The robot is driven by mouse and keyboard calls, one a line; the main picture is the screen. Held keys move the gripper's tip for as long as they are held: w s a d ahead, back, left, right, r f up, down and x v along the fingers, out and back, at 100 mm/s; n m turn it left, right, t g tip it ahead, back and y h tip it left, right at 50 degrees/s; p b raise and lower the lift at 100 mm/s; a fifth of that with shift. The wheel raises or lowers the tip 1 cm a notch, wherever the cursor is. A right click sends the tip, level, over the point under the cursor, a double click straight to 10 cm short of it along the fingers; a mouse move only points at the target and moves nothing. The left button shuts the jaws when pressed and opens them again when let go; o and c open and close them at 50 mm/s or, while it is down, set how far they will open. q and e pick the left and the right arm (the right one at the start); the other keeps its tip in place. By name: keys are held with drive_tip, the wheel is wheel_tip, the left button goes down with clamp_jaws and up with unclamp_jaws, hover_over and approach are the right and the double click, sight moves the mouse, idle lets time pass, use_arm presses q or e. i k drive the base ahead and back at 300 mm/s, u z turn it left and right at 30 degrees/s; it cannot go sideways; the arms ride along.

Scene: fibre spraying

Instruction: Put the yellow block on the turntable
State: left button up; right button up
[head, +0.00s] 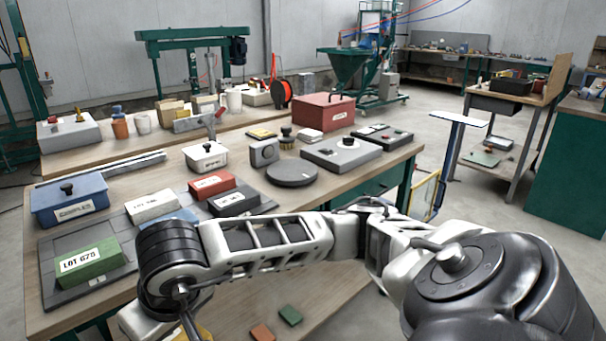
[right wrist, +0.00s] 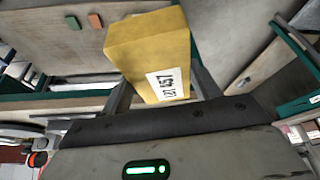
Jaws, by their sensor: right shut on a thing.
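The yellow block (right wrist: 150,42), with a white label reading LOT 457, is held between the fingers of my right gripper (right wrist: 160,85) in the right wrist view. In the head view my right arm reaches across the front of the table to the lower left. Its gripper is mostly hidden there behind the wrist, with a sliver of the yellow block (head: 203,334) at the bottom edge. The turntable looks like the flat, round dark grey disc (head: 292,173) on the table. Its top is bare, and the block is apart from it. My left gripper is not in view.
Green (head: 88,261), white (head: 152,205), red (head: 211,185) and black (head: 234,202) blocks sit on a grey mat left of the disc. A blue box (head: 68,202) stands at far left. A grey device (head: 341,154) is right of the disc. Small blocks (head: 290,315) lie below the table edge.

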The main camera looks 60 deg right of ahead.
sight(293, 169)
drive_tip(key=k, duration=0.4)
drive_tip(key=z, duration=2.45)
drive_tip(key=i, duration=1.75)
drive_tip(key=u, duration=2.3)
